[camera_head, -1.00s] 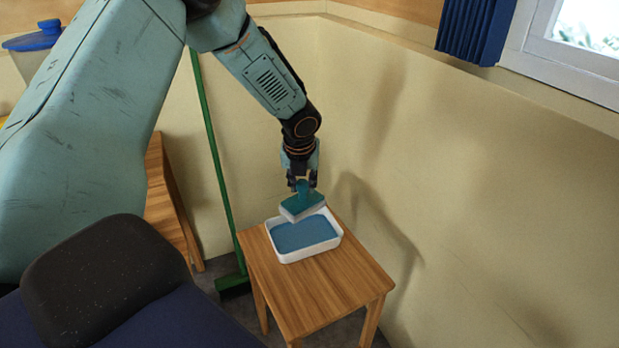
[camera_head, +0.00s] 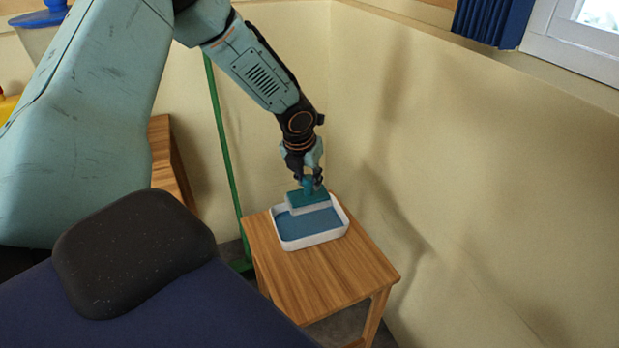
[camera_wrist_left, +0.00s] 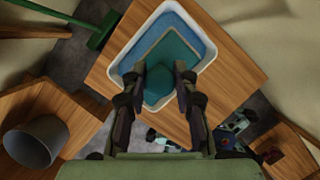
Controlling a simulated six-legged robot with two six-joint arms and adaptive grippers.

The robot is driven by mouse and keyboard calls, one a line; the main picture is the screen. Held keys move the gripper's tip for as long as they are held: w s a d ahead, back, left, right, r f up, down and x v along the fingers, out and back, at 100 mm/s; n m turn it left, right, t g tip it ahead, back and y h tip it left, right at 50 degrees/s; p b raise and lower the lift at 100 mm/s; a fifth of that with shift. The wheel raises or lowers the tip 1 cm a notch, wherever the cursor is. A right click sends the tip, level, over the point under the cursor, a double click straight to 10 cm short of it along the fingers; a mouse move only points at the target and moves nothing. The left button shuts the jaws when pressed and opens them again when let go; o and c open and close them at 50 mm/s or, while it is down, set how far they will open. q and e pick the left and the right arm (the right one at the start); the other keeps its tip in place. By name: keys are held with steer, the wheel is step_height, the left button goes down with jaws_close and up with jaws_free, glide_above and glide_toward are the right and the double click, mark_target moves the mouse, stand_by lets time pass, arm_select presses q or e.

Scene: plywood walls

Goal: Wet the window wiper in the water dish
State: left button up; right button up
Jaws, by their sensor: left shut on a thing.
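The window wiper (camera_head: 308,199) is a teal block with a pale underside and a teal handle. My left gripper (camera_head: 304,183) is shut on its handle, pointing down. The water dish (camera_head: 338,231) is a white rectangular tray with blue water, standing on a small wooden table. The wiper is over the back part of the dish, close to the water; I cannot tell whether it touches. In the left wrist view the wiper (camera_wrist_left: 172,55) lies within the outline of the dish (camera_wrist_left: 122,67), between the fingers of my left gripper (camera_wrist_left: 165,82). My right gripper is not in view.
The small wooden table (camera_head: 325,275) stands by the cream wall. A green broom (camera_head: 222,150) leans behind it on the left. Another wooden table (camera_head: 168,165) is further left. A grey bin-like container (camera_wrist_left: 35,142) shows in the left wrist view.

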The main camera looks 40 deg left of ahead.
mark_target(307, 195)
arm_select(q)
steer(key=shift+s+f+b, duration=0.1)
steer(key=shift+f+b, duration=1.15)
steer(key=shift+b, duration=0.2)
steer(key=shift+f+b, duration=0.6)
steer(key=shift+b, duration=0.1)
steer(key=shift+f, duration=1.3)
steer(key=shift+f+b, duration=0.55)
steer(key=shift+f, duration=0.4)
steer(key=shift+r, duration=0.1)
steer(key=shift+r+p, duration=3.95)
steer(key=shift+p, duration=0.95)
